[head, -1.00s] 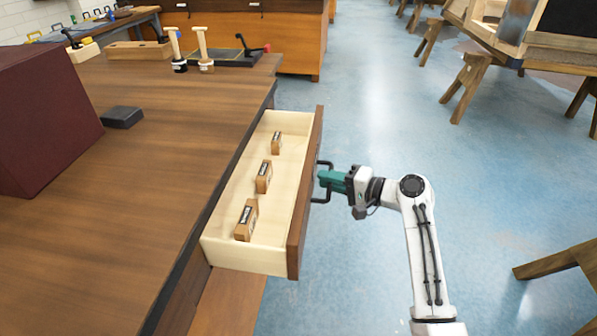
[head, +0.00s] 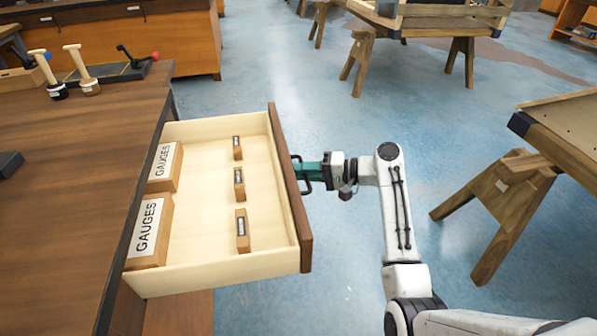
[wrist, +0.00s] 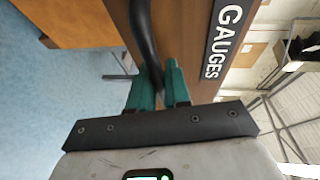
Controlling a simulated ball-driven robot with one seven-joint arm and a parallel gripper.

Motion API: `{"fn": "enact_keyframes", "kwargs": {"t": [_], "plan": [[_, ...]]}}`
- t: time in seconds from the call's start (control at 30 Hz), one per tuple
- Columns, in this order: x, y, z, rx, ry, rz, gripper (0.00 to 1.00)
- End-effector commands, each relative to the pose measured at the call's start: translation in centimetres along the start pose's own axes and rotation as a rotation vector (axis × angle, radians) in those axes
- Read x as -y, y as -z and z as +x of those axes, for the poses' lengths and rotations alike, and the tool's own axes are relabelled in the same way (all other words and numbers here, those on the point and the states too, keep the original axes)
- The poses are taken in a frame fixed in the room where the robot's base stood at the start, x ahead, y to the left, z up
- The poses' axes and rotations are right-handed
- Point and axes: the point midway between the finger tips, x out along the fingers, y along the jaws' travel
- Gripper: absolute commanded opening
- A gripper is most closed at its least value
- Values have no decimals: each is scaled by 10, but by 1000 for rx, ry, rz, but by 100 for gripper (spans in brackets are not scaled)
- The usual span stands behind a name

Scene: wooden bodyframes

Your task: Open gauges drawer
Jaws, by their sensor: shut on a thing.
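The gauges drawer (head: 215,268) is pulled well out of the wooden bench in the head view. Two wooden blocks labelled GAUGES (head: 148,232) lie along its inner left side, and three small labelled wooden blocks (head: 242,230) stand in a row to their right. My gripper (head: 303,172) is at the front panel's outer face, shut on the dark drawer handle (head: 306,186). In the wrist view, my gripper's green fingers (wrist: 160,84) are on both sides of the dark curved handle (wrist: 145,35). A GAUGES label (wrist: 223,42) shows on the drawer front there.
The bench top (head: 85,150) is to the left, with two wooden-handled tools (head: 82,70) and a dark block (head: 10,163) on it. Wooden trestles (head: 500,205) stand to the right. The blue floor between is clear.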

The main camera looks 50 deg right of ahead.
Motion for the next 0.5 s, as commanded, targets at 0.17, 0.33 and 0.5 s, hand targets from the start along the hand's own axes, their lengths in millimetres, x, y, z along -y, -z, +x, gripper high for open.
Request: {"fn": "enact_keyframes", "kwargs": {"t": [0.17, 0.33, 0.5], "plan": [[-2, 0, 0, 1, -2, 2, 0], [-1, 0, 0, 0, -2, 2, 23], [-1, 0, 0, 0, -1, 1, 23]]}}
